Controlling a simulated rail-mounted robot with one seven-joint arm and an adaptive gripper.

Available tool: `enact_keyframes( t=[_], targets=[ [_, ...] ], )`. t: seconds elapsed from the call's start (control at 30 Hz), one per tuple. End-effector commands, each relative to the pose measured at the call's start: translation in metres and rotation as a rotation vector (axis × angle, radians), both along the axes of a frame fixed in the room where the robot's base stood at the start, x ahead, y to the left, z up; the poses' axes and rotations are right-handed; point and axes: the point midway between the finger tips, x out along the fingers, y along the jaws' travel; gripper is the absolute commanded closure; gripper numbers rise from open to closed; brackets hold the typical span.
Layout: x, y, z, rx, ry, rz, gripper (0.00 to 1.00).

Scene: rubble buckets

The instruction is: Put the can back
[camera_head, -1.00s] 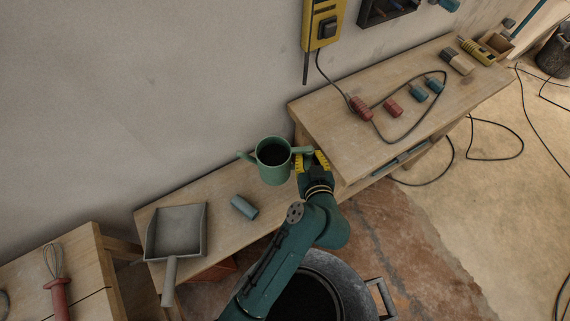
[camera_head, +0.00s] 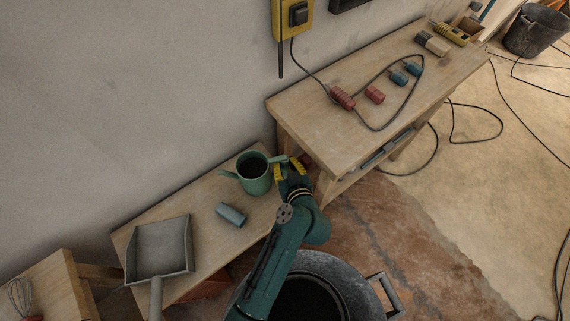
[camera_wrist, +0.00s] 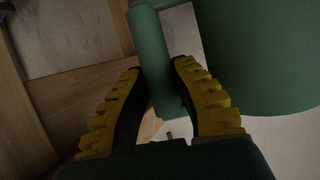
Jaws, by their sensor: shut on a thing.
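The can is a green watering can (camera_head: 257,186) with a dark open top, upright at the right end of the low wooden bench (camera_head: 190,213). I cannot tell whether its base touches the bench. My gripper (camera_head: 288,168) is to the right of the can, with its yellow-ridged fingers shut on the can's handle. In the wrist view the handle (camera_wrist: 149,42) runs between the fingers, and the can's body (camera_wrist: 265,60) fills the upper right. The can's base is out of that view.
A blue-grey cylinder (camera_head: 231,215) and a grey dustpan (camera_head: 160,249) lie on the low bench. The higher workbench (camera_head: 318,125) stands close on the right, with red and blue pieces and a cable on top. A dark bucket (camera_head: 352,284) stands on the floor below my arm.

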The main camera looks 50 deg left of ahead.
Motion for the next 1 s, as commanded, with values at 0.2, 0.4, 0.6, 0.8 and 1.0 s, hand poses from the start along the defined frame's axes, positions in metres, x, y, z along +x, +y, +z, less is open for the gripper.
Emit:
enact_keyframes(
  t=[0.2, 0.4, 0.6, 0.8, 1.0],
  targets=[
    [0.0, 0.0, -0.002, 0.0, 0.001, 0.0, 0.54],
    [0.0, 0.0, -0.002, 0.0, 0.0, 0.0, 0.54],
    [-0.004, -0.009, 0.006, 0.0, 0.0, -0.003, 0.54],
    [-0.024, -0.049, 0.026, -0.001, 0.001, -0.007, 0.54],
    [-0.043, -0.086, 0.042, 0.0, 0.001, -0.006, 0.54]
  ],
)
